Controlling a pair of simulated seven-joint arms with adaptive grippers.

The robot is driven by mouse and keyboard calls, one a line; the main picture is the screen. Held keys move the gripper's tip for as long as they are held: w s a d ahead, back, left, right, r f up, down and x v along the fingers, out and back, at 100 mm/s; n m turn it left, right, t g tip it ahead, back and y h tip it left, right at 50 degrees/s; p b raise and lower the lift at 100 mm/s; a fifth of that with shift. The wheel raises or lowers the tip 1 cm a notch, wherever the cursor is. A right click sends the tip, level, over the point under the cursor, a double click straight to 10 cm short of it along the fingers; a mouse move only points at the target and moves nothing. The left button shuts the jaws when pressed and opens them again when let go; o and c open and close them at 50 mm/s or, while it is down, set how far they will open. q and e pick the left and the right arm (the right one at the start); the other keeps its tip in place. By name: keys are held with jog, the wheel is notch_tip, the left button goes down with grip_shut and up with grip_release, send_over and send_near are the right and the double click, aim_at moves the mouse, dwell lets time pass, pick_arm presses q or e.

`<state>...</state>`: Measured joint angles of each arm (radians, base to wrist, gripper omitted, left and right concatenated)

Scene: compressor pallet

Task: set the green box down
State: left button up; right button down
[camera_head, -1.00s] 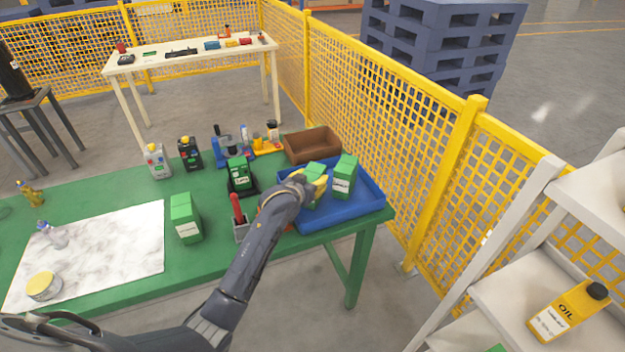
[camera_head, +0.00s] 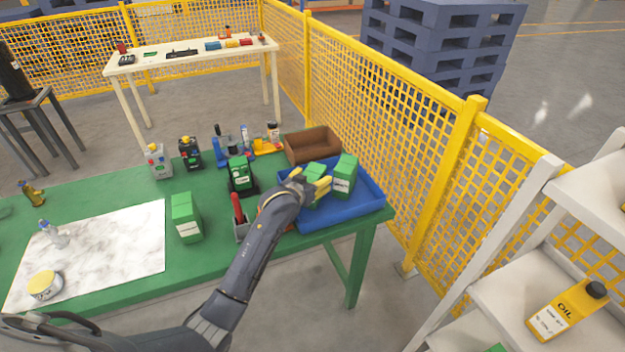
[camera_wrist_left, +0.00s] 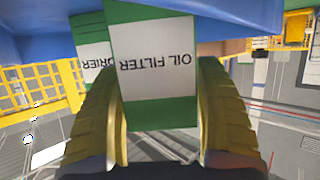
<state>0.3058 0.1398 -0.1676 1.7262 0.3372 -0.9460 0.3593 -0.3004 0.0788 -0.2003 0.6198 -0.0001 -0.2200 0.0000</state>
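The green box (camera_head: 314,169), labelled "OIL FILTER" in the left wrist view (camera_wrist_left: 155,62), stands in the blue tray (camera_head: 345,211) on the green table. A second green box (camera_head: 344,176) stands to its right in the tray. My left gripper (camera_head: 321,187) is at the near side of the first box and partly hides it. Its yellow fingers look spread apart. In the left wrist view the fingers (camera_wrist_left: 162,115) lie on either side of the box; whether they touch it is hard to tell. My right gripper is not in view.
A brown bin (camera_head: 313,145) stands behind the tray. Another green box (camera_head: 186,218) stands left on the table, and a green box in a black holder (camera_head: 240,176) stands near the table's middle. A red-handled tool (camera_head: 238,208) is close to my left arm. Yellow mesh fence (camera_head: 400,130) runs behind.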

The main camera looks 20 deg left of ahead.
pick_arm(q)
jog(key=shift+s+d+f, duration=0.1)
jog(key=shift+s+f, duration=0.15)
jog(key=shift+f, duration=0.55)
jog(key=shift+w+r, duration=0.15)
jog(key=shift+r, duration=0.35)
jog(key=v, duration=1.2)
jog(key=shift+r, duration=0.4)
jog(key=shift+f, duration=0.1)
